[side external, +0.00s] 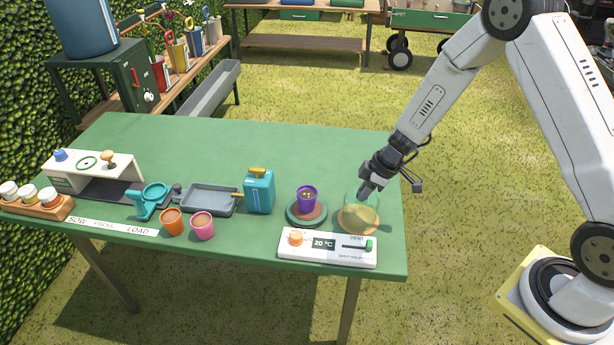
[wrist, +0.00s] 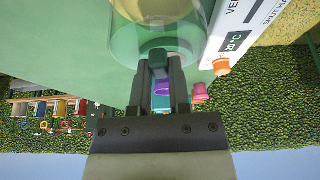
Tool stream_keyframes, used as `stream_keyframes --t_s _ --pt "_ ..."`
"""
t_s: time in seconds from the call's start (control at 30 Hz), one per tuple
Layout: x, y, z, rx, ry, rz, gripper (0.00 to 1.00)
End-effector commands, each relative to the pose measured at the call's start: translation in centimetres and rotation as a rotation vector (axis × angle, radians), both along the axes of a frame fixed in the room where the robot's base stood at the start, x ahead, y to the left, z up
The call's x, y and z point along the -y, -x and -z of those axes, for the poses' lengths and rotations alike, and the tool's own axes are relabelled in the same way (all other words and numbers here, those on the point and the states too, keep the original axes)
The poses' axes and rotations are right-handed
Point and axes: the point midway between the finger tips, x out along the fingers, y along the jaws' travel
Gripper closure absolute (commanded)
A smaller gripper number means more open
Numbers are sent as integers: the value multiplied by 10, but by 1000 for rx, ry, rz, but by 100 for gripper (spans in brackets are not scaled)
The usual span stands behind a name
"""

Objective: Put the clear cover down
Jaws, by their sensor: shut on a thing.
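The clear cover (side external: 353,203) is a see-through dome at the right end of the green table. It stands over a tan-orange round base (side external: 347,228), and I cannot tell whether its rim touches it. My gripper (side external: 366,188) is above the cover, fingers pointing down, shut on its top knob. In the wrist view, my gripper's fingers (wrist: 160,70) close around the dark knob, and the cover (wrist: 125,38) fills the top middle. The fingers hide part of the knob.
A purple pot (side external: 307,195) on a round green stand is just left of the cover. A white control panel (side external: 300,252) reading 20 °C lies in front. A teal can (side external: 260,193) and a grey tray (side external: 208,203) stand further left. The table's back half (side external: 250,145) is clear.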

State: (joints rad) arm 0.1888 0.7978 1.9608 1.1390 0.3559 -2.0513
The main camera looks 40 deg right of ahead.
Motion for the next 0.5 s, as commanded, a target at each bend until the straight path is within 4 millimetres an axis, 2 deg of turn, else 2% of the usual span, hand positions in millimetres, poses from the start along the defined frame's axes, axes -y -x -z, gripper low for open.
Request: stream_keyframes --t_s 0.3,0.33,0.4,0.43,0.5 --pt "0 0 3 0 0 1 100" --pt "0 0 3 0 0 1 71" --pt "0 0 3 0 0 1 49" --pt "0 0 3 0 0 1 42" --pt "0 0 3 0 0 1 42"
